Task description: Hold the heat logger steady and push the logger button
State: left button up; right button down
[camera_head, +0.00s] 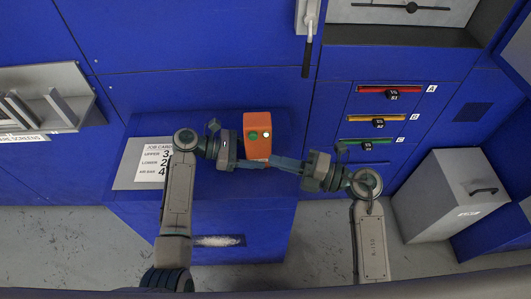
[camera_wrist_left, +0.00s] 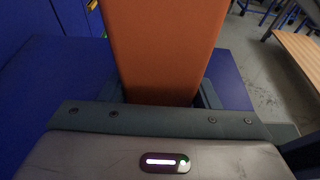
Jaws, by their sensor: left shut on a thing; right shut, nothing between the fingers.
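The heat logger (camera_head: 257,123) is an orange upright box on the blue cabinet top. Its face shows a green round spot (camera_head: 253,135) and a pale one (camera_head: 266,134); I cannot tell for sure which is the button. My left gripper (camera_head: 250,163) is shut on the logger's lower part from the left. In the left wrist view the orange body (camera_wrist_left: 165,45) stands between the fingers. My right gripper (camera_head: 276,161) is shut and empty, its tips close to the logger's lower right, below the spots. I cannot tell whether they touch it.
A job card (camera_head: 154,163) lies on a grey plate at the cabinet's left. Drawers with red, yellow and green handles, marked A, B and another letter, are at the right (camera_head: 376,119). A grey bin (camera_head: 455,195) stands on the floor at right. A screen rack (camera_head: 45,100) is at left.

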jog(key=v, duration=0.5)
jog(key=shift+d, duration=0.1)
pick_arm(q)
jog(key=o, duration=0.8)
jog(key=shift+o, duration=0.2)
jog(key=shift+a, duration=0.1)
jog(key=v, duration=1.2)
